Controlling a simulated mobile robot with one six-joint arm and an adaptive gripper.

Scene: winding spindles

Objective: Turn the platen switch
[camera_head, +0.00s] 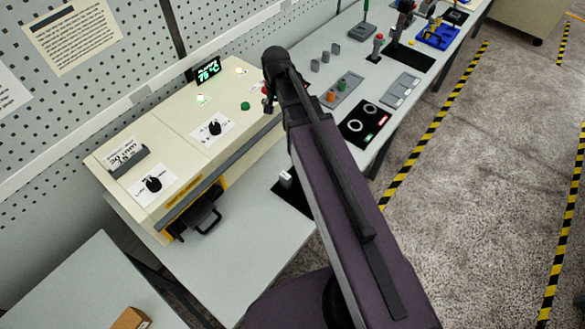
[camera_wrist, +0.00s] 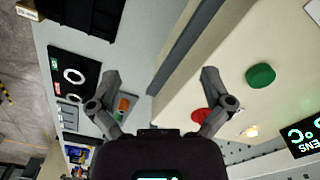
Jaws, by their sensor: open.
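The cream machine (camera_head: 140,122) carries two black rotary switches on white labels. One switch (camera_head: 153,184) is at its near left end and the other (camera_head: 214,127) is near its middle. I cannot read which label names the platen. My gripper (camera_wrist: 160,80) is open and empty in the wrist view, with its fingers spread above the machine's front edge. Neither rotary switch shows in the wrist view. In the head view my arm mostly hides the gripper, which is near the machine's right end, to the right of both switches.
A green button (camera_head: 245,106), a red button (camera_wrist: 200,116) and a lit display (camera_head: 207,69) are on the machine. A black handle (camera_head: 201,214) juts from its front. The bench to the right holds a black panel (camera_head: 362,124) and several small devices.

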